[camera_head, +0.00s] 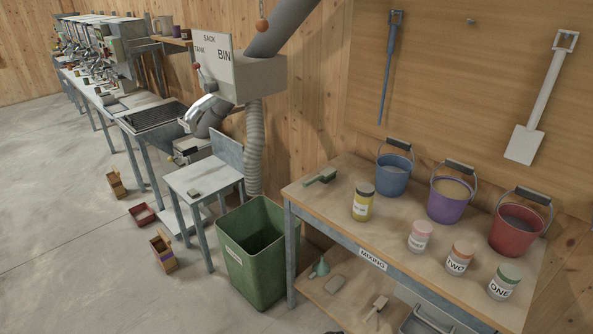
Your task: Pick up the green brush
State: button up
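The green brush (321,177) lies on the back left part of the wooden mixing table (300,194), near the wall side. It looks dark green and small, and nothing covers it. A jar with a yellow body (362,204) stands to its right and nearer the front. My gripper is not in view.
Blue (393,175), purple (447,202) and red (516,233) buckets line the table's back. Labelled jars (460,258) stand at the front right. A green bin (252,252) stands on the floor by the table's left end. Open floor (60,220) lies left.

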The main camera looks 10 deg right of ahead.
aim_at(325, 176)
jog(key=u, duration=0.45)
jog(key=i, duration=0.55)
jog(key=u, duration=0.85)
jog(key=i, duration=0.6)
jog(key=u, duration=0.4)
